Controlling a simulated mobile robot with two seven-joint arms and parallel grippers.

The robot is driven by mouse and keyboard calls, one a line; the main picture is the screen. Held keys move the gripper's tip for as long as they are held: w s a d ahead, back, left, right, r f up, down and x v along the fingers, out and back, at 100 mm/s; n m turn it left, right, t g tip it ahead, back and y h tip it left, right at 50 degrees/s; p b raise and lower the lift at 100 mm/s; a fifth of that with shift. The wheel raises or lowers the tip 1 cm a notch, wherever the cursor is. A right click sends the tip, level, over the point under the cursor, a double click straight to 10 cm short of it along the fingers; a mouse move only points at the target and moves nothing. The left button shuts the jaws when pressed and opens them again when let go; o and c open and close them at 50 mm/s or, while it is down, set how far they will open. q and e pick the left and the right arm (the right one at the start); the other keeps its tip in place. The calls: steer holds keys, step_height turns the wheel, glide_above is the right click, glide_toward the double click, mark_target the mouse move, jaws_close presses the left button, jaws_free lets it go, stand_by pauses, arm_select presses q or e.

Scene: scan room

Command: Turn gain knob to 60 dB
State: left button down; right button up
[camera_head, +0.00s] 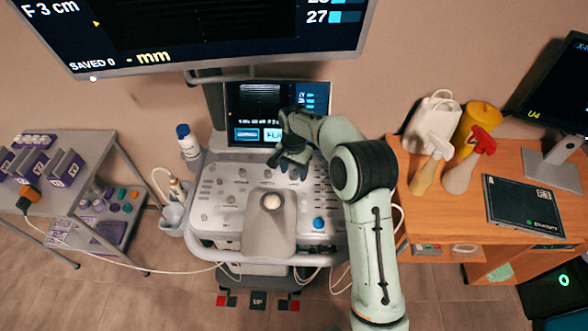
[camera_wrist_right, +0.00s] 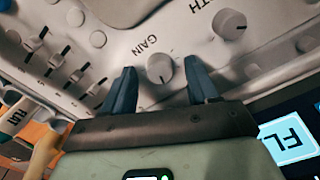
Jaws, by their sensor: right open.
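The gain knob (camera_wrist_right: 160,70) is a light grey round knob beside the printed word GAIN in the right wrist view. My right gripper (camera_wrist_right: 159,64) is open, with one dark blue finger on each side of the knob and a visible gap to it. I cannot tell how deep the fingertips reach along it. In the head view my right gripper (camera_head: 292,164) is over the upper part of the ultrasound console (camera_head: 230,205). It hides the gain knob there. The knob's dB setting cannot be read. My left gripper is not in view.
A second knob (camera_wrist_right: 229,24), near letters ending in TH, lies to the right of the gain knob. Sliders (camera_wrist_right: 38,40) are at the left. The console's small screen (camera_head: 250,105) stands just behind my right gripper. A wooden desk (camera_head: 430,215) is at the right.

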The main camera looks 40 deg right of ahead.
mark_target(294, 172)
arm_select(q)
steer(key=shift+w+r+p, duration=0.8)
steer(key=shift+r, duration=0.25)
arm_select(e)
step_height(294, 172, up, 13)
steer(key=shift+r, duration=0.15)
